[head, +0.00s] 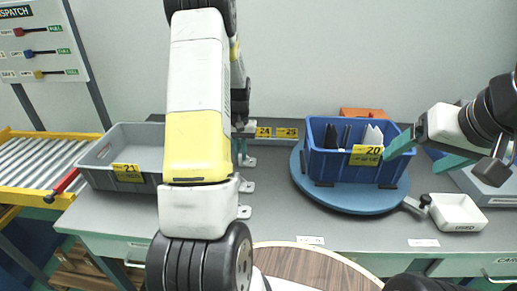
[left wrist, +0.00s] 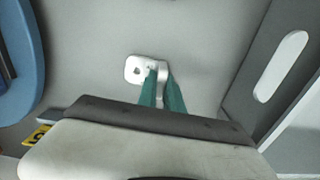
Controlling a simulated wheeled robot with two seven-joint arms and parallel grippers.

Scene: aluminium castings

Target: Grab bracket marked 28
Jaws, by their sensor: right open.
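Several small silvery brackets (head: 246,185) stand in a row on the grey bench, partly hidden behind my left arm. In the left wrist view one bracket (left wrist: 134,70) shows a flat plate with a hole and an upright flange. My left gripper (left wrist: 162,85) has its two green fingers close together, one each side of that flange. I cannot read a number on this bracket. In the head view the left fingers are hidden by my arm. My right gripper (head: 425,153) is open and empty at the right end of the blue bin.
A blue bin (head: 335,170) tagged 20 holds dark and pale parts on a blue round turntable (head: 355,202). A grey crate (head: 100,175) tagged 21 stands left. Yellow tags 24 and 25 (head: 276,132) are behind the brackets. A white tray (head: 458,212) is at right.

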